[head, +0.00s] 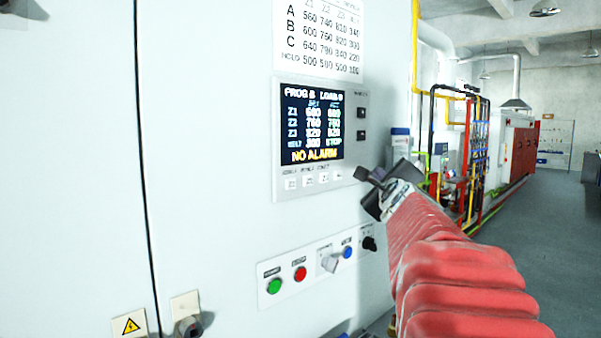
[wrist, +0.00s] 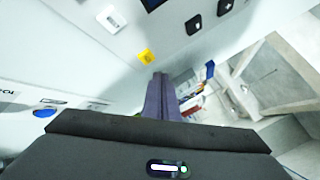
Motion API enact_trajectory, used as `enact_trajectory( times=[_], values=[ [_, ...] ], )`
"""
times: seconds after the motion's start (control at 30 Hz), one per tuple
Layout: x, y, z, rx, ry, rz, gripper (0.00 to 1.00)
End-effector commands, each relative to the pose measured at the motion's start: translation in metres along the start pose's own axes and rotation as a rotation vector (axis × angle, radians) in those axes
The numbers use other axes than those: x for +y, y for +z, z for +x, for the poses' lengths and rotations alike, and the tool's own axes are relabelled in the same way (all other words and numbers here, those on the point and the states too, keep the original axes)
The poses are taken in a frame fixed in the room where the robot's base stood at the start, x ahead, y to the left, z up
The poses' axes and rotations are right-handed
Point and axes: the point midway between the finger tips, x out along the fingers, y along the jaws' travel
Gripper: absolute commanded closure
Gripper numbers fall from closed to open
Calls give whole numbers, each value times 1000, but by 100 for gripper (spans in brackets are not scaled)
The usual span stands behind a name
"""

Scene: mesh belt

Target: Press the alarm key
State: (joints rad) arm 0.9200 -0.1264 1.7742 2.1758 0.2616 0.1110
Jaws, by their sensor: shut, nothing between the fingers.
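The control panel (head: 355,92) on the pale cabinet has a lit screen (head: 312,124) reading "NO ALARM". A row of small pale keys (head: 308,180) runs below the screen; their labels are too small to read. In the wrist view a yellow key (wrist: 146,57) and a white key (wrist: 111,18) show on the panel. I cannot read an alarm label on either. My gripper (head: 362,176) is shut and empty near the panel's lower right corner. In the wrist view its fingertips (wrist: 160,76) are just below the yellow key; I cannot tell whether they touch the panel.
Two black keys (head: 361,123) sit right of the screen. Below are a green button (head: 274,286), a red button (head: 300,273), a switch (head: 329,262), a blue button (head: 347,252) and a black knob (head: 369,243). Pipes (head: 465,150) and open floor lie to the right.

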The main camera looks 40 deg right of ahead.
Motion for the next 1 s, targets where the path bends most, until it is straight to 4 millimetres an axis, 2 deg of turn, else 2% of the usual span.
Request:
enact_trajectory(
  times=[0.5, 1.0],
  values=[
    [-18, -18, -25, 1, 0, 0, 100],
    [-18, -18, -25, 1, 1, 0, 100]
  ],
)
